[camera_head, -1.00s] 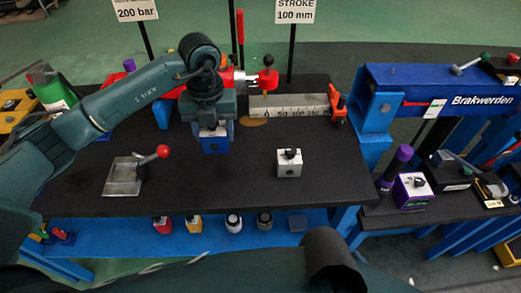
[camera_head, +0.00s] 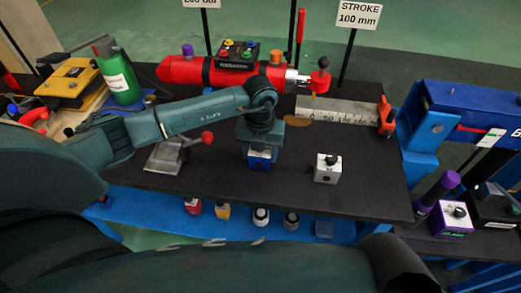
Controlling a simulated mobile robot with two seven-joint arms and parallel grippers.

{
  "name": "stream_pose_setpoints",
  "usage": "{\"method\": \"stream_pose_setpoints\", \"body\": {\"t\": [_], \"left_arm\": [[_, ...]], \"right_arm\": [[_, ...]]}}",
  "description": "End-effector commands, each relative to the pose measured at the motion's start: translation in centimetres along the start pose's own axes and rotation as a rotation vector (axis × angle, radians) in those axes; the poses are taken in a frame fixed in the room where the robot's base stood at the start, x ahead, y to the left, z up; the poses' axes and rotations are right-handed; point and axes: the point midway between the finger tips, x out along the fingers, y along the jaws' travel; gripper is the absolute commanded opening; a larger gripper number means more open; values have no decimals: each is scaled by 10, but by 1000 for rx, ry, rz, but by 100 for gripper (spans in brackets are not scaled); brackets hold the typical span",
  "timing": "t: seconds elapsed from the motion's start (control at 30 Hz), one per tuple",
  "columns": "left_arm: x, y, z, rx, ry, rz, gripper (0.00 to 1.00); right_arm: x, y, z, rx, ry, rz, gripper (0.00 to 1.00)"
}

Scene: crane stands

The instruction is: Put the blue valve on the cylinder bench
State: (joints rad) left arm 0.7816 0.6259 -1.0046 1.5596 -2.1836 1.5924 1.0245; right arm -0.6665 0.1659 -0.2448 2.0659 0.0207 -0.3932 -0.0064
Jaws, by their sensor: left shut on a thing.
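My left gripper (camera_head: 259,139) reaches in from the left and points down over the black top of the cylinder bench (camera_head: 290,180). It is shut on the blue valve (camera_head: 259,157), a small blue block with a pale face and a dark knob. The gripper hides the valve's upper part. The valve is upright, at or just above the bench top; I cannot tell whether it touches. A similar white valve (camera_head: 328,168) stands on the bench to its right. My right gripper is not in view.
A grey block with a red-knobbed lever (camera_head: 165,155) stands left of the blue valve. Behind are a red cylinder (camera_head: 215,72) and a grey scale block (camera_head: 335,112). Several small valves stand on the blue lower shelf (camera_head: 345,232). The bench front is clear.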

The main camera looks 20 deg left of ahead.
Motion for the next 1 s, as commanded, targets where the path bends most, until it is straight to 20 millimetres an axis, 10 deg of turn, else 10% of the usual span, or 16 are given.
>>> {"method": "stream_pose_setpoints", "body": {"t": [0.3,0.33,0.5,1.0], "left_arm": [[1,-1,2,0,-5,-3,3],[3,0,0,0,-1,0,55],[2,0,0,0,-1,0,69],[-13,0,2,0,-5,-1,76]], "right_arm": [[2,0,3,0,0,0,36],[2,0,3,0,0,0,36],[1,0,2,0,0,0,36],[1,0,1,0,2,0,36]]}}
